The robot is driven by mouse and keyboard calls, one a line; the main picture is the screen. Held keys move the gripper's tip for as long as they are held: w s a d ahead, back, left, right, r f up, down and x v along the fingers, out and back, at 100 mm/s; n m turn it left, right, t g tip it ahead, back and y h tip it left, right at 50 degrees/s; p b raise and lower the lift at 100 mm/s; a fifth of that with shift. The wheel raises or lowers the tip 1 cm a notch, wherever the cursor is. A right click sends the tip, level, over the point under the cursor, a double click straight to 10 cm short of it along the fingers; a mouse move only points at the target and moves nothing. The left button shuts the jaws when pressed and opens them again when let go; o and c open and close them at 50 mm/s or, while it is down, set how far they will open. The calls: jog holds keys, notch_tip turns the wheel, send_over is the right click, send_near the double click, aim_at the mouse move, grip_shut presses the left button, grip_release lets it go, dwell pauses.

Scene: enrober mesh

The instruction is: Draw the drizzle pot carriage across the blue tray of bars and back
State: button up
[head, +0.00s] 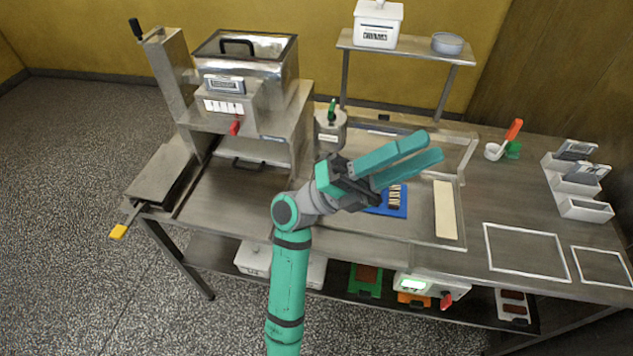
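The drizzle pot (330,131) is a steel pot with a green handle on top. It stands at the back of the bench, just right of the large steel machine, at the left end of a frame with clear sides. The blue tray (403,212) lies flat on the bench with dark, pale-striped bars (394,196) on it. My gripper (432,147) is above the bench, pointing right and back, apart from the pot's handle. Its two teal fingers show a narrow gap with nothing between them. My wrist and fingers hide part of the frame and the tray's left and back edges.
The steel machine (245,75) with a red knob fills the left. A cream strip (445,209) lies right of the tray. A white cup with an orange-handled ladle (497,150) and white bins (580,185) stand right. A raised shelf (405,48) stands behind.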

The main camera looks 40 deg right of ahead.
jog(key=s+d+f+m+t+y, duration=0.3)
jog(key=d+f+y, duration=0.25)
jog(key=y, duration=0.25)
jog(key=w+f+t+y, duration=0.4)
jog(key=f+t, duration=0.1)
jog(key=w+a+n+t+y, duration=0.1)
jog(key=w+a+t+y, duration=0.1)
jog(key=w, duration=0.4)
jog(key=w+a+n+t+y, duration=0.1)
jog(key=w+a+t+y, duration=0.2)
jog(key=w, duration=0.3)
jog(key=w+a+f+n+t+y, duration=0.1)
jog(key=w+a+t+y, duration=0.1)
jog(key=w+a+t, duration=0.2)
jog(key=shift+w+a+n+y, duration=0.25)
jog(key=shift+w+n+y, duration=0.15)
jog(key=shift+w, duration=0.6)
notch_tip(320, 180, down, 11)
jog(key=shift+r, duration=0.15)
jog(key=shift+c, duration=0.6)
grip_shut()
